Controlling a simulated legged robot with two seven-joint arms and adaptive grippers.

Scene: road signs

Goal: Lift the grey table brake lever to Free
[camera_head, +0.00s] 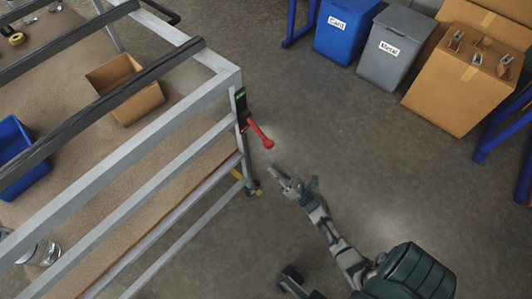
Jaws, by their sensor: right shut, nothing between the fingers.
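The red brake lever (259,132) sits on a dark plate with a green label (240,94) at the corner of the grey table frame (228,78). It slants down and to the right, ending in a round knob. The label's text is too small to read. My right gripper (273,171) is shut and empty, a little below the knob in the picture and apart from it.
A cardboard box (126,88) and a blue bin (22,158) show behind the frame's bars. Blue (345,27) and grey (395,47) bins and a large carton (461,86) stand at the back right. The floor right of the frame is clear.

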